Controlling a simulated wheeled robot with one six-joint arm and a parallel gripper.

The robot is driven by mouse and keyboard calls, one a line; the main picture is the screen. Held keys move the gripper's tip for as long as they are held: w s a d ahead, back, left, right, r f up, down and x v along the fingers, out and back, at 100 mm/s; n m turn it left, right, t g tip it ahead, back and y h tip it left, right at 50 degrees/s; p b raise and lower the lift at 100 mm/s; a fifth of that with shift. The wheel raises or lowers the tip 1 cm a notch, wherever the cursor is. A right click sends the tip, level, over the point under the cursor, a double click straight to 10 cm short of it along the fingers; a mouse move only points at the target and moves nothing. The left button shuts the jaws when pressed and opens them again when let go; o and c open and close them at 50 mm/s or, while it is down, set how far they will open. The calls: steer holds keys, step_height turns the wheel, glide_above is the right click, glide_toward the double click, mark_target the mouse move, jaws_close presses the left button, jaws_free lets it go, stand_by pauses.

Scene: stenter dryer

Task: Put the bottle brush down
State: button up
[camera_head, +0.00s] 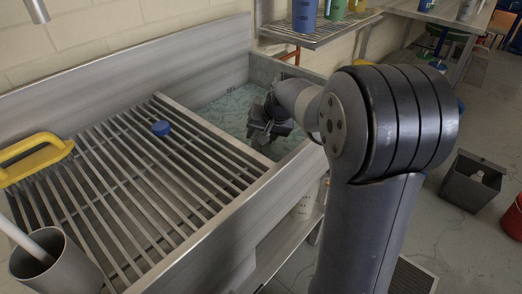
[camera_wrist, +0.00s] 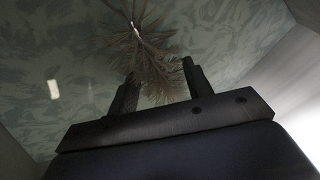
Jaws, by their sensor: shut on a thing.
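My gripper (camera_head: 268,130) is low over the basin with the patterned greenish floor (camera_head: 228,105), beside the slatted rack. In the wrist view my gripper (camera_wrist: 159,72) has its two dark fingers on either side of the bottle brush (camera_wrist: 150,45). The brush shows as thin brownish bristles fanning out around a pale core, and my gripper is shut on it. In the head view I cannot make out the brush at my gripper. Whether the brush touches the basin floor I cannot tell.
The slatted metal rack (camera_head: 150,165) fills the left of the sink, with a blue cap (camera_head: 161,128) and a yellow-handled brush (camera_head: 35,155) on it. A grey cup (camera_head: 55,265) is at lower left. A shelf (camera_head: 325,32) with cups hangs behind the basin. A grey bin (camera_head: 473,182) stands on the floor.

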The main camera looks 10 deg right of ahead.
steer(key=shift+f+b, duration=0.7)
steer(key=shift+f, duration=1.9)
steer(key=shift+f, duration=0.25)
steer(key=o, duration=1.1)
steer(key=shift+r, duration=0.1)
steer(key=shift+c, duration=0.2)
steer(key=p+v, duration=0.2)
steer(key=v, duration=1)
steer(key=shift+p, duration=0.4)
